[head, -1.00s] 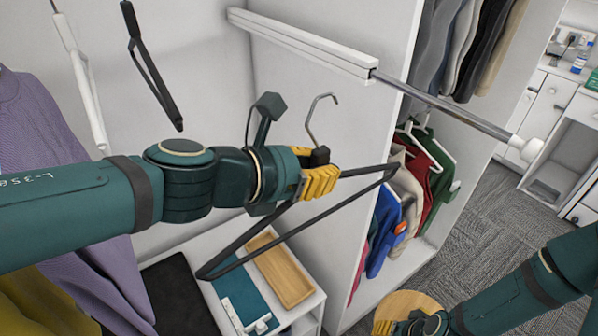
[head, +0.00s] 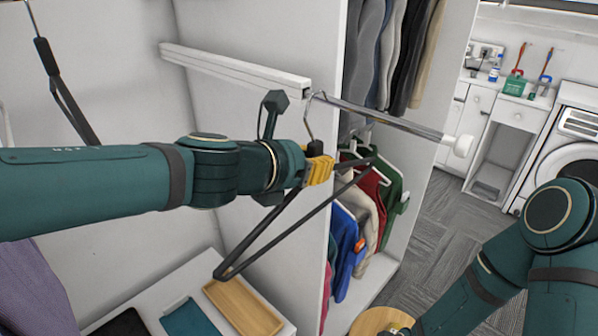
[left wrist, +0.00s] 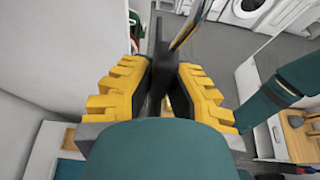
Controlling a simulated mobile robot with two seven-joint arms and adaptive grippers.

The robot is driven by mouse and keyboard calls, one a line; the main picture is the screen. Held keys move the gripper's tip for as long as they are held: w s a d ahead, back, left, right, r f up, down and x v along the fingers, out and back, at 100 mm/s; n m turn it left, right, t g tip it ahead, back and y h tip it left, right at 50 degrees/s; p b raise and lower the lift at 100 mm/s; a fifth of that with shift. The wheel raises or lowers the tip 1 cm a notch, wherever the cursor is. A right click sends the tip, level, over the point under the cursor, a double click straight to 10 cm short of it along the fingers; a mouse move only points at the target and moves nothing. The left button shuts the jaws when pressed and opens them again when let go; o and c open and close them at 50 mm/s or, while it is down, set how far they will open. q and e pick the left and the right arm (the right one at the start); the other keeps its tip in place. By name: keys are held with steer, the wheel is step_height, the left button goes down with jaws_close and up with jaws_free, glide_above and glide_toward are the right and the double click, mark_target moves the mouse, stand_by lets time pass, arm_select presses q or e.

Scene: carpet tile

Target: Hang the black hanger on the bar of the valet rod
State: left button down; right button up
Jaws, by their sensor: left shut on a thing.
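The black hanger (head: 293,227) is held near its neck by my left gripper (head: 318,170), which is shut on it. It hangs tilted, with its metal hook (head: 308,122) pointing up. The valet rod has a white housing (head: 235,68) on the closet wall, a metal bar (head: 400,122) and a white end knob (head: 461,146). The hook's top overlaps the bar just beside the housing; I cannot tell whether it is over the bar or touching it. The left wrist view shows the dark hanger (left wrist: 158,55) between the yellow fingers. My right gripper (head: 396,332) is mostly cut off at the bottom edge.
Clothes on hangers (head: 362,215) fill the compartment beyond the panel, below the bar. A wooden tray (head: 243,308) lies on the white shelf below. A round wooden stool (head: 372,320) stands near my right arm. Another dark hanger (head: 68,98) hangs at the left.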

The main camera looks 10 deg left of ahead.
arm_select(q)
steer(key=w+d, duration=0.1)
steer(key=w, duration=0.1)
steer(key=w+d, duration=0.2)
steer(key=shift+w+d, duration=0.2)
steer(key=shift+w, duration=0.05)
steer(key=shift+w+d+f, duration=0.1)
steer(key=shift+w+d, duration=0.1)
steer(key=shift+w, duration=0.05)
steer(key=shift+a+f+b, duration=0.1)
steer(key=shift+f+b, duration=0.85)
steer(key=shift+b, duration=0.2)
steer(key=c, duration=1)
jaws_free()
steer(key=shift+r, duration=0.15)
